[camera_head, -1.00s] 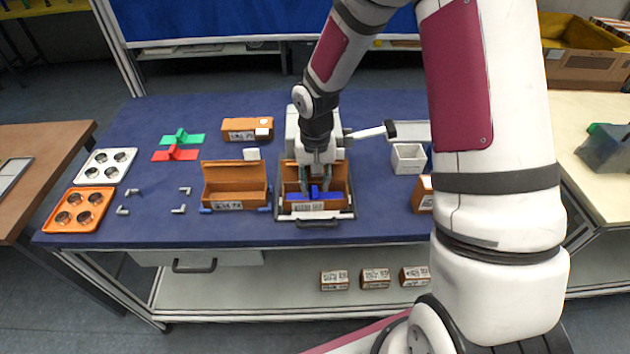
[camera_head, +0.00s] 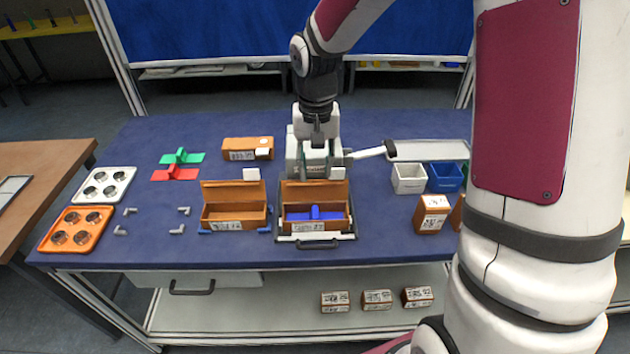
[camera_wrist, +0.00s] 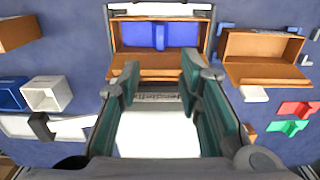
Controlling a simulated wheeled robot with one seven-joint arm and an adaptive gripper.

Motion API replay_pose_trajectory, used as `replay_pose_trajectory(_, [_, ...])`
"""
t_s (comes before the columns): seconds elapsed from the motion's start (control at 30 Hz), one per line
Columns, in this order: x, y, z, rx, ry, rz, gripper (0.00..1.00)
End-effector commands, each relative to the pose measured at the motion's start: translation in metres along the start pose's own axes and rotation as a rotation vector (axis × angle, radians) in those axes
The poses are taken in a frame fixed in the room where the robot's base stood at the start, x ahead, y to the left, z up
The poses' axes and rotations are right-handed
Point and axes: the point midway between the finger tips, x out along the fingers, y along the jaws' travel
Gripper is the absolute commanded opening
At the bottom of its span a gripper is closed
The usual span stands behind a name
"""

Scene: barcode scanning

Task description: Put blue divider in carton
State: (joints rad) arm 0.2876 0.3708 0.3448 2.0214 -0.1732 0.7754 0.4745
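The blue divider (camera_head: 314,213) lies inside the open carton (camera_head: 316,227) at the middle of the table. The wrist view also shows the divider (camera_wrist: 160,36) in the carton (camera_wrist: 146,65), with the carton walls around it. The carton sits in a tray-like fixture with a black handle. My gripper (camera_wrist: 155,85) is open and empty, its green-padded fingers apart. In the head view my gripper (camera_head: 316,160) is above and behind the carton, clear of the divider.
A second open carton (camera_head: 234,216) stands just left. Red (camera_head: 175,173) and green (camera_head: 182,157) dividers lie further left. A white bin (camera_head: 408,179) and a blue bin (camera_head: 444,177) stand right. A white device (camera_head: 294,157) is behind the carton.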

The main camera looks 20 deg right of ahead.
Motion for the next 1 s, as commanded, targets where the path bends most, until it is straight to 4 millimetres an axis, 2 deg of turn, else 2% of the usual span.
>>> replay_pose_trajectory(0.23, [-0.024,0.002,0.004,-0.012,0.019,0.006,0.33])
replay_pose_trajectory(0.37, [-0.055,0.009,0.021,-0.046,0.071,0.022,0.33])
replay_pose_trajectory(0.5, [-0.098,0.020,0.051,-0.097,0.153,0.035,0.33])
replay_pose_trajectory(0.7, [-0.145,0.037,0.101,-0.163,0.264,0.030,0.33])
replay_pose_trajectory(0.83, [-0.167,0.047,0.136,-0.206,0.337,0.010,0.33])
replay_pose_trajectory(1.0, [-0.180,0.059,0.177,-0.261,0.418,-0.030,0.33])
